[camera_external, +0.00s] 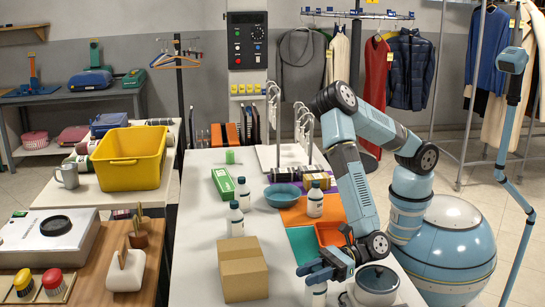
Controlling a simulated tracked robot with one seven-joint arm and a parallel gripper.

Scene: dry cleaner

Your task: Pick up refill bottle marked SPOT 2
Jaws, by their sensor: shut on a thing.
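My gripper (318,269) is low over the near right part of the white table, with its fingers around the upper part of a white bottle (316,294). The gripper hides the bottle's top, and the frame edge is close below it. I cannot read any marking on it. Similar white bottles with dark caps stand upright elsewhere: one (243,194) and another (235,221) left of the blue bowl, and one (315,200) on the orange mat. Their labels are too small to read, so I cannot tell which is SPOT 2.
A cardboard box (243,273) stands left of my gripper. A white round-topped container (377,284) is close on its right. The table's left strip (200,250) is clear.

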